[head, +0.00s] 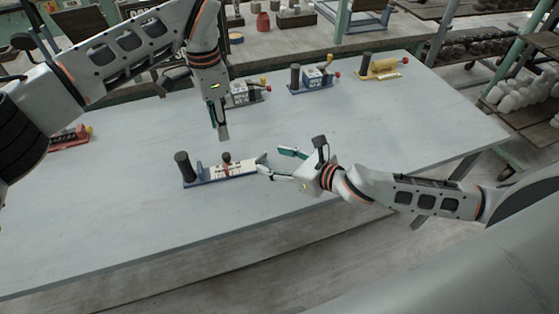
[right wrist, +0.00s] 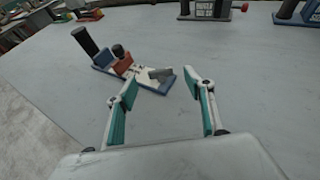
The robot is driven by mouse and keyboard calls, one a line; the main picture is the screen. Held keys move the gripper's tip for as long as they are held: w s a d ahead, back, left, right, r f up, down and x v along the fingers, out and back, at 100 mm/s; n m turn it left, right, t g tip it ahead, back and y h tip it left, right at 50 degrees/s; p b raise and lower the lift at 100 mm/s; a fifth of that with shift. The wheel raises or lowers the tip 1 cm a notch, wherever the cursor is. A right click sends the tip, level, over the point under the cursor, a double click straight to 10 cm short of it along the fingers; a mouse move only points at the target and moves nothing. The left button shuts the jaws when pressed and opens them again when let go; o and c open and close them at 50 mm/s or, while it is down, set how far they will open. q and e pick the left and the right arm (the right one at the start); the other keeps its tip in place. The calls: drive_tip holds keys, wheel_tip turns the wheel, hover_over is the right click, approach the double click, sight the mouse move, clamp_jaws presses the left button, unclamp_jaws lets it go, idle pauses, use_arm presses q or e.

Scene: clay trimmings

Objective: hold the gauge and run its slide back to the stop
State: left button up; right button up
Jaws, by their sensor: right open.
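The gauge lies on the table in the head view, with a blue base (head: 205,178), an upright black post (head: 183,166) at its left end and a white scale. The gauge also shows in the right wrist view (right wrist: 150,86).
Other fixtures stand along the table's far side: a grey one (head: 243,95), a blue one (head: 313,79) and a yellow one (head: 382,66). A red one (head: 70,137) is at the left. The table (head: 400,130) is clear around the gauge. Shelves stand beyond it.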

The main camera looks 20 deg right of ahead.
sight(262, 157)
drive_tip(key=x, duration=0.6)
drive_tip(key=shift+w, duration=0.2)
